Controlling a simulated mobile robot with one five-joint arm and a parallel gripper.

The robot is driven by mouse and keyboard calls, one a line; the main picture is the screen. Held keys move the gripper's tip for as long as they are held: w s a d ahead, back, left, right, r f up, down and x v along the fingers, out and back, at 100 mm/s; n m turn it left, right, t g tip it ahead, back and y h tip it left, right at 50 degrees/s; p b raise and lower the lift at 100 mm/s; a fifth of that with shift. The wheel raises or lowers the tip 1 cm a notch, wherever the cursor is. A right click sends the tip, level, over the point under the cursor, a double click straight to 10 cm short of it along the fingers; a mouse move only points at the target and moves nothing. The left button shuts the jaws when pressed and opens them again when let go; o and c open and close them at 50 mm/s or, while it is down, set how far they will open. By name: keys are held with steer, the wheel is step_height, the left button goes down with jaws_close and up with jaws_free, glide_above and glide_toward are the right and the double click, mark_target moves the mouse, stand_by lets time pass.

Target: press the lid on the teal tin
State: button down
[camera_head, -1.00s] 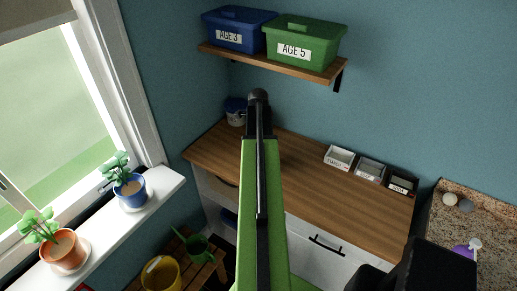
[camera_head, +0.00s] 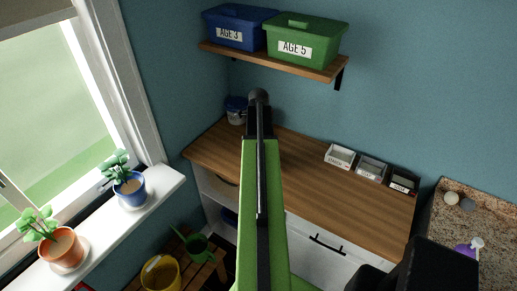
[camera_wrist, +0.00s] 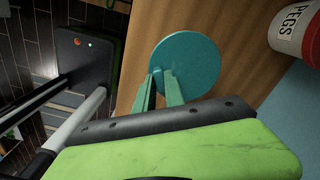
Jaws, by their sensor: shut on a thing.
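A flat round teal disc, which looks like the lid (camera_wrist: 190,62), shows in the wrist view over the wooden counter. My gripper (camera_wrist: 161,73) has its two fingertips close together at the disc's near edge and is shut on it. Whether the teal tin is under the disc is hidden. In the head view my own arm covers the gripper, the lid and any tin.
A white tub marked PEGS (camera_wrist: 297,30) stands at the upper right in the wrist view. In the head view, the wooden counter (camera_head: 320,180) carries small labelled trays (camera_head: 340,157) at right and a blue-topped pot (camera_head: 236,114) at back left. A shelf (camera_head: 270,62) hangs above.

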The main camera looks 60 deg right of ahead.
steer(key=c, duration=1.3)
jaws_free()
steer(key=shift+c, duration=0.2)
steer(key=shift+o, duration=0.4)
steer(key=o, duration=0.4)
steer(key=shift+r, duration=0.15)
step_height(320, 180, up, 8)
steer(key=p, duration=0.8)
